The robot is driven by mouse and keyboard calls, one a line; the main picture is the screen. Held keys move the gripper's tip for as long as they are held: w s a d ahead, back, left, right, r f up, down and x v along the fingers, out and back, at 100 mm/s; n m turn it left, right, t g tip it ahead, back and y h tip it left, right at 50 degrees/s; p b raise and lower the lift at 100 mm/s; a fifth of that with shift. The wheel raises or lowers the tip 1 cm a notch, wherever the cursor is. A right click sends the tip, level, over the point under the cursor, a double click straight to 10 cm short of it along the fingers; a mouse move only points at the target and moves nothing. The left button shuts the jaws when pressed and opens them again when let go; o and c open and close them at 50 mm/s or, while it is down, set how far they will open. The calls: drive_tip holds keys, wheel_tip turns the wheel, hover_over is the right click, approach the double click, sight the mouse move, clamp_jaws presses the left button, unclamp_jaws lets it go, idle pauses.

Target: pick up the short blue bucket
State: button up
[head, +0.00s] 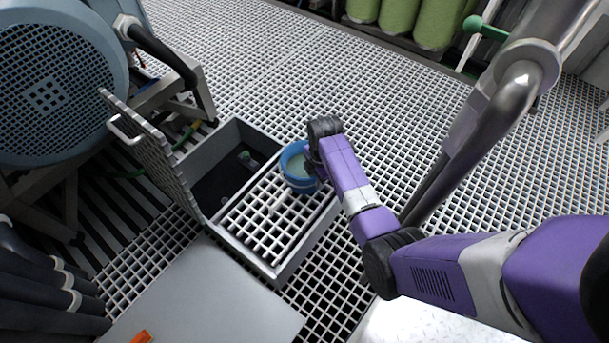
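The short blue bucket (290,182) stands upright on a white grating inside a grey open-topped floor box. Pale contents or a pale inner bottom show inside its rim. My purple arm reaches in from the right, and its dark end lies at the bucket's right rim. My gripper's fingers are hidden behind the wrist, so I cannot tell whether they touch the bucket or are open or shut.
The grey box (288,270) has a dark open pit on its left and a raised grated lid (150,150) with a handle. A blue round machine (50,80) stands at left, green cylinders (438,22) at back. A thick metal pipe (480,130) rises close to my arm.

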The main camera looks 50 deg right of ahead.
sight(313, 183)
drive_tip(key=f+b, duration=0.2)
drive_tip(key=f, duration=0.1)
drive_tip(key=w+f+b, duration=0.1)
drive_tip(key=f, duration=0.1)
drive_tip(key=shift+r, duration=0.15)
clamp_jaws()
idle(1.1)
drive_tip(key=shift+w+r, duration=0.1)
